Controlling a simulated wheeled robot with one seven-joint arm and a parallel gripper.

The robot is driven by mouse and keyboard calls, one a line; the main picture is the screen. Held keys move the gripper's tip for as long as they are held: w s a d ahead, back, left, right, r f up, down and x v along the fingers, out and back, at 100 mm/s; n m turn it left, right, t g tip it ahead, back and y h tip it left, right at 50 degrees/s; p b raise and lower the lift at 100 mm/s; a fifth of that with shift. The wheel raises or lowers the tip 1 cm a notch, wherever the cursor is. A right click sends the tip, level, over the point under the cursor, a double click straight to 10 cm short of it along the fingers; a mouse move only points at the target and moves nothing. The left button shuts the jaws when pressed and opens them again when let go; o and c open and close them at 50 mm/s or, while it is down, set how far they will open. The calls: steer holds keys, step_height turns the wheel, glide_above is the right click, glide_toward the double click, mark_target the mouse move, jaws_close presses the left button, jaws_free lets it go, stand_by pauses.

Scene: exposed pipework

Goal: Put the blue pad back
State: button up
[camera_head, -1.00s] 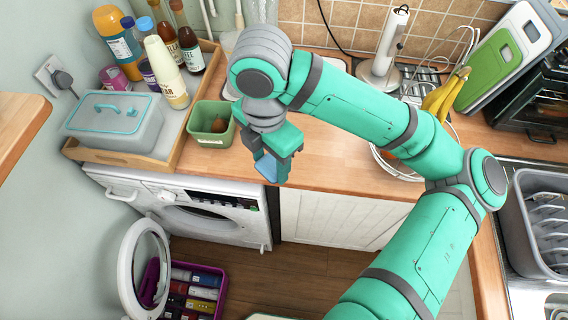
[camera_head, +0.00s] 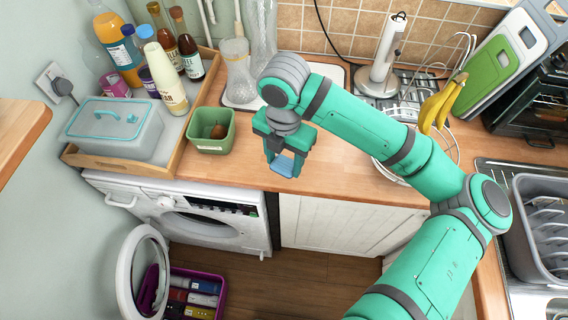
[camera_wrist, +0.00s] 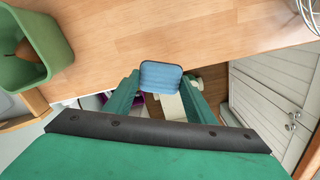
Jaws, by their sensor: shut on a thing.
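A blue pad (camera_wrist: 161,76) is held between the fingertips of my gripper (camera_wrist: 160,88) in the wrist view. In the head view the pad (camera_head: 284,166) shows as a small light-blue patch at the lower end of my gripper (camera_head: 283,160). The gripper is shut on it, pointing down by the front edge of the wooden worktop (camera_head: 340,179). I cannot tell whether the pad touches the worktop.
A green tub (camera_head: 211,130) with a brown item in it stands left of my gripper. A wooden tray (camera_head: 176,150) holds a lidded box and bottles. Below, the washing machine (camera_head: 185,215) has its door open, beside a purple crate (camera_head: 196,293).

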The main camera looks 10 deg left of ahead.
mark_target(284, 163)
steer(key=shift+w+a+f, duration=0.15)
steer(key=shift+w+f, duration=0.8)
steer(key=shift+f, duration=0.15)
steer(key=f, duration=0.3)
steer(key=shift+w, duration=0.3)
steer(key=shift+f, duration=0.25)
steer(key=shift+a, duration=0.2)
steer(key=shift+d, duration=0.1)
steer(key=o, duration=1.2)
steer(key=shift+s+d+f, duration=0.1)
steer(key=shift+d, duration=0.1)
steer(key=shift+a, duration=0.1)
